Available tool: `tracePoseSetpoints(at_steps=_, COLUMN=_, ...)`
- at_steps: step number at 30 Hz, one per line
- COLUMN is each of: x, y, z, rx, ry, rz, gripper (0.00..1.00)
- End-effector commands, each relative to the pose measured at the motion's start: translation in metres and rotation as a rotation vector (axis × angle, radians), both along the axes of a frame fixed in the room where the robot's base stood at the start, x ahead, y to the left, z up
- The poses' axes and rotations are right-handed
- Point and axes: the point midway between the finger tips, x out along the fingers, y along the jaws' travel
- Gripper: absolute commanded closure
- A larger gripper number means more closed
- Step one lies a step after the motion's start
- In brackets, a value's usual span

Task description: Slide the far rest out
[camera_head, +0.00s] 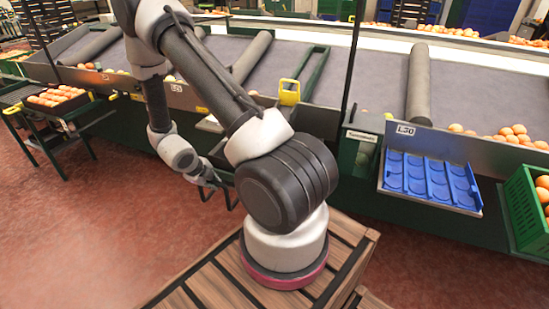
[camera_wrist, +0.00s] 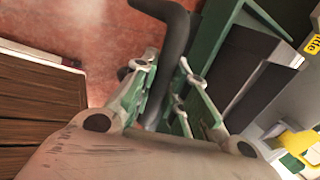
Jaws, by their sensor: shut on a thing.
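My gripper (camera_head: 212,181) is low in front of the dark green sorting line, left of my arm's base. It is shut on a dark curved bar, which looks like the handle of the far rest. In the wrist view the bar (camera_wrist: 181,25) passes between the two fingers of my gripper (camera_wrist: 168,66) and bends at its top. A green panel (camera_wrist: 215,35) lies just right of the bar. The body of the rest is mostly hidden behind my arm and fingers, so I cannot tell how far out it stands.
A blue tray (camera_head: 430,180) sits on a shelf at the right, beside a green crate (camera_head: 527,205) of oranges. A stand at the left bears a tray of oranges (camera_head: 57,96). Wooden slats (camera_head: 200,290) lie under my base. The red floor (camera_head: 110,230) at front left is clear.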

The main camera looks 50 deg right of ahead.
Motion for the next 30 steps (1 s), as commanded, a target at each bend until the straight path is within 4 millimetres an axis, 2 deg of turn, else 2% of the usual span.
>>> tracePoseSetpoints(at_steps=30, x=-0.016, y=0.049, z=0.0, rx=0.0, ry=-0.001, rz=0.004, gripper=1.0)
